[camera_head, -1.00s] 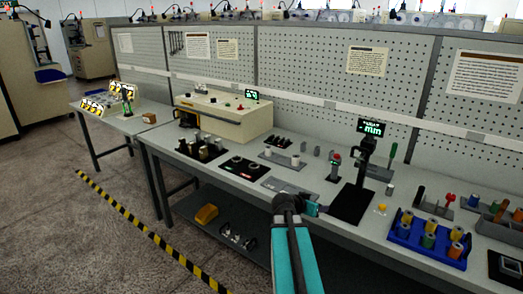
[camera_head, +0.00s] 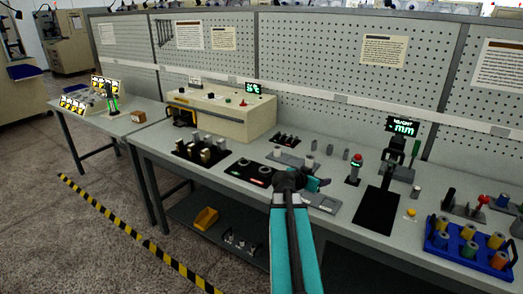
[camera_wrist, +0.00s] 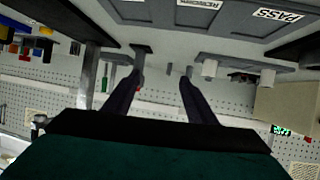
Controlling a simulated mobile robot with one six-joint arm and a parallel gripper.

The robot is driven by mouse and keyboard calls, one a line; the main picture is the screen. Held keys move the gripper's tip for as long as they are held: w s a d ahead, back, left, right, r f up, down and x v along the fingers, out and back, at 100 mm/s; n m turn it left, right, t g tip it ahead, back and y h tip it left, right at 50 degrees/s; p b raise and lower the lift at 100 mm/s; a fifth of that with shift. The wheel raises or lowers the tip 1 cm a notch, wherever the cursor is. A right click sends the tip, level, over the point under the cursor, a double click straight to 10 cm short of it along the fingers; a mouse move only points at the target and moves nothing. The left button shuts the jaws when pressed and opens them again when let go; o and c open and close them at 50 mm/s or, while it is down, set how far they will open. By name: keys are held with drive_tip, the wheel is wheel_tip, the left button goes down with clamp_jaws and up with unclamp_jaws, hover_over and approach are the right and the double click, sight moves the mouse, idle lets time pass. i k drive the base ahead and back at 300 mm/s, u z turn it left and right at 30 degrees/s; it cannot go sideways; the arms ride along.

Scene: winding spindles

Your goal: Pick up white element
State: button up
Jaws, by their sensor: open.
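Two white cylindrical elements, a nearer one (camera_wrist: 209,68) and another (camera_wrist: 267,77), stand on a grey holder (camera_wrist: 237,63) at the right of the wrist view, which shows the bench upside down. In the head view one white element (camera_head: 279,155) shows just behind my gripper (camera_head: 303,176), on the grey holder (camera_head: 292,160). The second is hidden there by my gripper. In the wrist view my gripper (camera_wrist: 160,79) has its two dark fingers apart with nothing between them. It is above the bench, to one side of the white elements.
A grey tray marked PASS (camera_wrist: 225,18) lies close by. A height gauge (camera_head: 378,200) and a red-topped device (camera_head: 355,170) stand to the right. A blue rack of spools (camera_head: 468,246) is further right. A beige machine (camera_head: 222,115) stands at the back left.

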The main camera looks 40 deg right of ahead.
sight(277, 149)
drive_tip(key=z, duration=0.05)
drive_tip(key=i, duration=1.2)
